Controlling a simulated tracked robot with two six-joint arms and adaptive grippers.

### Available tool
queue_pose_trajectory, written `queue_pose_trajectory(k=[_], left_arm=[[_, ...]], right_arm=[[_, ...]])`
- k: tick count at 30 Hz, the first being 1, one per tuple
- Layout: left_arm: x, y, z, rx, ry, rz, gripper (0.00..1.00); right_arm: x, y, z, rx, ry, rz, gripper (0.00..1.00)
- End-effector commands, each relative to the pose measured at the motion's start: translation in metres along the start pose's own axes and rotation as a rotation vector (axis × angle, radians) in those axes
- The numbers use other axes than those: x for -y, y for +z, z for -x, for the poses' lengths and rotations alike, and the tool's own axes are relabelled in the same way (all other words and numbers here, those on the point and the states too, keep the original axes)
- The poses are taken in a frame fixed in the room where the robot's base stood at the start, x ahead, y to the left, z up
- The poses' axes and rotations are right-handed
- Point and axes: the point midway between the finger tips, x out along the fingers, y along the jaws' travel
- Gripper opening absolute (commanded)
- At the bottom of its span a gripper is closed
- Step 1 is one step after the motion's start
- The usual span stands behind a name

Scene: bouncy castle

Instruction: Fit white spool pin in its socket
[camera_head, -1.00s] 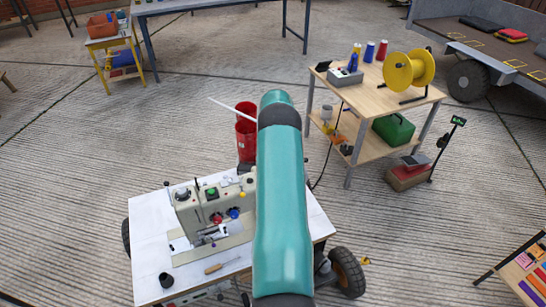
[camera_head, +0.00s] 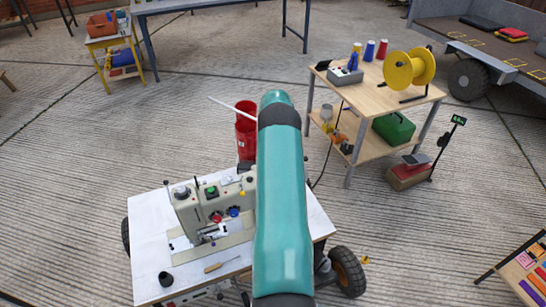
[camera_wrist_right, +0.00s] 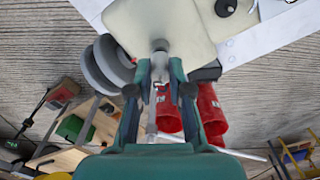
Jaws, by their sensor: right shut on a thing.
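My right gripper (camera_wrist_right: 159,92) shows in the right wrist view, its fingers closed around a slim pale pin (camera_wrist_right: 152,117), taken to be the white spool pin. The pin lies lengthwise between the fingers, in line with a small round grey metal piece (camera_wrist_right: 160,45) on the cream top of the sewing machine (camera_wrist_right: 158,22). I cannot tell whether that piece is the socket or whether the pin is seated. In the head view the sewing machine (camera_head: 205,205) stands on a white-topped cart; my right arm hides the gripper and the machine's right end. My left gripper is out of view.
Red containers (camera_head: 246,140) stand just behind the cart (camera_head: 150,235); a thin white rod (camera_head: 230,107) crosses in front of them, its attachment unclear. A screwdriver (camera_head: 222,264) and a black cup (camera_head: 166,279) lie on the cart's front. A wooden workbench (camera_head: 385,98) stands at back right.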

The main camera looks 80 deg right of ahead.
Motion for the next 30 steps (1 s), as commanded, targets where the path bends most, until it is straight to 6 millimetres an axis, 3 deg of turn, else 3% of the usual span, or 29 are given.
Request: queue_pose_trajectory(k=[8,9,14,24,30], left_arm=[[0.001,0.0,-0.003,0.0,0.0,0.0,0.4],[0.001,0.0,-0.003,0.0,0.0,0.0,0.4],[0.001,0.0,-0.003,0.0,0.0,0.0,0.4],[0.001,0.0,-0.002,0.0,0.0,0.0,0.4],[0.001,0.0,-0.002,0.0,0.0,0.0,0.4]], right_arm=[[0.0,0.0,-0.004,0.0,0.0,0.0,0.0],[0.0,0.0,-0.004,0.0,0.0,0.0,0.2],[0.0,0.0,-0.004,0.0,0.0,0.0,0.47],[0.0,0.0,-0.002,-0.001,0.0,-0.001,0.48],[0.0,-0.001,0.018,-0.004,-0.001,-0.001,0.48]])
